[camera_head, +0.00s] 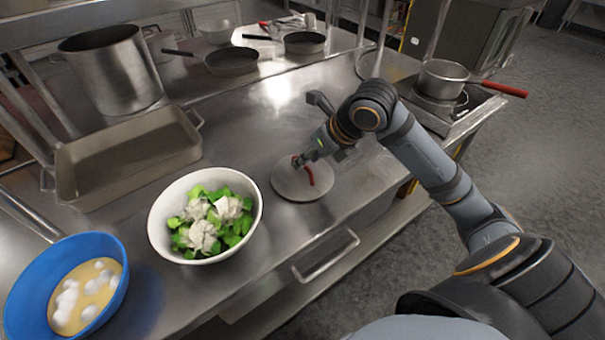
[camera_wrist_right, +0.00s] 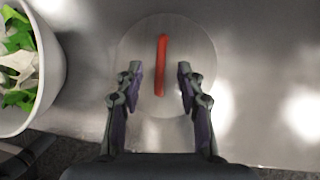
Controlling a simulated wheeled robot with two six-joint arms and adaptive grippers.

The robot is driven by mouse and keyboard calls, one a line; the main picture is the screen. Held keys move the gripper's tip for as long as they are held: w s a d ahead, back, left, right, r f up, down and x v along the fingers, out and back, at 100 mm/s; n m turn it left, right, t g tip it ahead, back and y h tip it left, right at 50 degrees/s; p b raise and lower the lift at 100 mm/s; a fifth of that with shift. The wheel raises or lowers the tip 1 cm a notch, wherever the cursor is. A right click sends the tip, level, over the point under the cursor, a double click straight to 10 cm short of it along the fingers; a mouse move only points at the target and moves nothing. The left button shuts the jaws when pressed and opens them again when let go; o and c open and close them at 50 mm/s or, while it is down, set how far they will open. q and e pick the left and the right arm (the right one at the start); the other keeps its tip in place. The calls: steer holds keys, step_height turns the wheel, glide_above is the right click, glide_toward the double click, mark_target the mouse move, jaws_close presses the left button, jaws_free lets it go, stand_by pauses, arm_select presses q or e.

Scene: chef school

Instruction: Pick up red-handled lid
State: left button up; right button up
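The red-handled lid is a flat round metal disc (camera_head: 290,187) lying on the steel counter, right of the white bowl. Its red bar handle (camera_head: 309,174) stands out in the head view. In the right wrist view the lid (camera_wrist_right: 190,45) lies below the gripper, with the red handle (camera_wrist_right: 161,65) between the two fingers. My right gripper (camera_head: 299,161) is over the lid. In the right wrist view its fingers (camera_wrist_right: 160,80) are open, with a gap on each side of the handle. My left gripper is not in view.
A white bowl of green pieces (camera_head: 160,235) stands close left of the lid. A blue bowl (camera_head: 20,305), a roasting pan (camera_head: 120,165) and a tall pot (camera_head: 112,75) stand further left. A saucepan (camera_head: 440,80) sits on a burner at right. Bare counter lies behind the lid.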

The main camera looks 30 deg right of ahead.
mark_target(302, 170)
steer(key=shift+x, duration=2)
jaws_close()
